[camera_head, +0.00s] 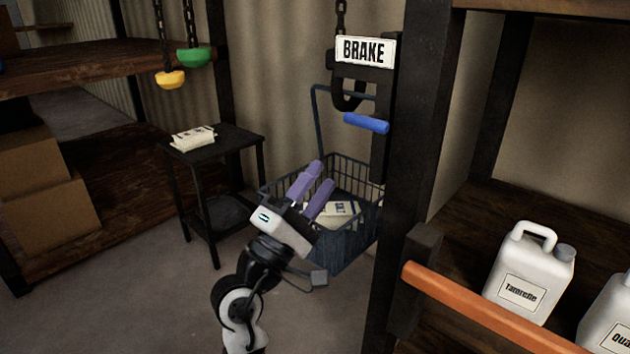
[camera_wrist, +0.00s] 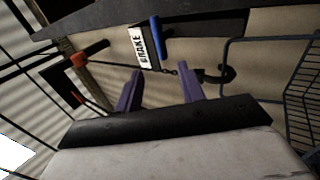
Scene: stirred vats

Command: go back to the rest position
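My gripper (camera_head: 316,192) is raised in the middle of the head view, in front of a dark wire basket cart. Its two purple fingers point up and stand apart, with nothing between them. In the wrist view my gripper (camera_wrist: 160,92) also shows open and empty. Beyond the fingers there are the white BRAKE sign (camera_wrist: 140,47) and the blue handle (camera_wrist: 156,37).
The basket cart (camera_head: 335,235) holds a labelled packet (camera_head: 342,209). A small black table (camera_head: 235,142) bears pale packets (camera_head: 193,137). A post with an orange bar (camera_head: 490,315) and white jugs (camera_head: 530,275) stand at right. Green (camera_head: 194,57) and yellow (camera_head: 170,79) pulls hang upper left.

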